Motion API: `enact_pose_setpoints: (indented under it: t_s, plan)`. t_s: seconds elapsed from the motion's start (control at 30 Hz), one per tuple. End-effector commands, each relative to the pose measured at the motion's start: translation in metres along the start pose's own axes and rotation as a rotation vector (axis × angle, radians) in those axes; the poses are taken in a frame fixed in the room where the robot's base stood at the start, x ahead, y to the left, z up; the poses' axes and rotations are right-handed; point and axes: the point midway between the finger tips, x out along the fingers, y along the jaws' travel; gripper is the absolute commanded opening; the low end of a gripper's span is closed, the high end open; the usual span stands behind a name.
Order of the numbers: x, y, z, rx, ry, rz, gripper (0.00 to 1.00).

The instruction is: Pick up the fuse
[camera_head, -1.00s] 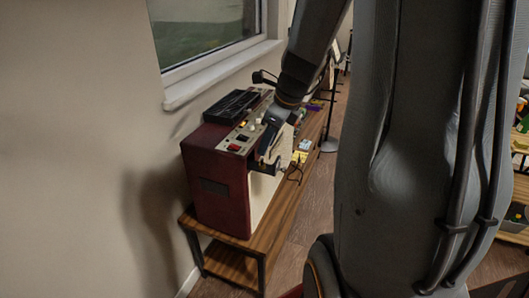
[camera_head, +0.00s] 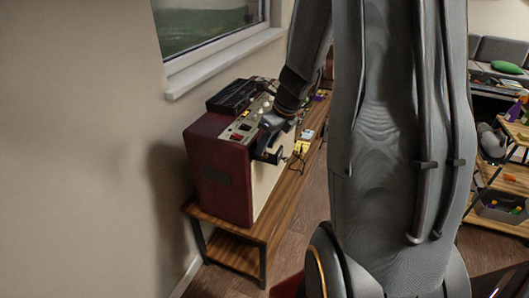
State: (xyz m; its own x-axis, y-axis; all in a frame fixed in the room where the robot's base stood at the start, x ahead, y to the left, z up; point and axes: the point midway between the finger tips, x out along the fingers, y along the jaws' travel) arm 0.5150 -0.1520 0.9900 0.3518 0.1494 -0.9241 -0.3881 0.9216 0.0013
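I cannot make out the fuse for sure. A dark red amplifier (camera_head: 216,178) with a cream front stands on a wooden bench (camera_head: 262,226). Its top panel (camera_head: 240,128) carries a red switch (camera_head: 237,137) and several small coloured parts, too small to tell apart. My gripper (camera_head: 268,156) is at the amplifier's upper front edge, beside the top panel, pointing down. My arm hides part of the panel and the bench behind it. The gap between the fingers is too small and dark to tell whether they are open or hold anything.
A black device (camera_head: 234,96) lies on the amplifier's back top edge, below the window sill (camera_head: 210,68). Yellow items (camera_head: 302,147) and a cable lie on the bench past my gripper. A wooden shelf (camera_head: 492,190) with bins stands at the right. The floor between is clear.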

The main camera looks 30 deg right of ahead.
Motion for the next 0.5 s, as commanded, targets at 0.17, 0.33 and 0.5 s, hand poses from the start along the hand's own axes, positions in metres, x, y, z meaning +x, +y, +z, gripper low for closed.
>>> enact_pose_setpoints:
  t_s: [0.17,0.33,0.5]
  plan:
    - [0.0000,-0.0001,0.0003,-0.001,0.000,-0.001,0.30]
    - [-0.0002,-0.0002,0.0003,-0.001,0.000,-0.001,0.07]
    - [-0.0002,-0.0002,0.0003,-0.001,0.000,-0.001,0.00]
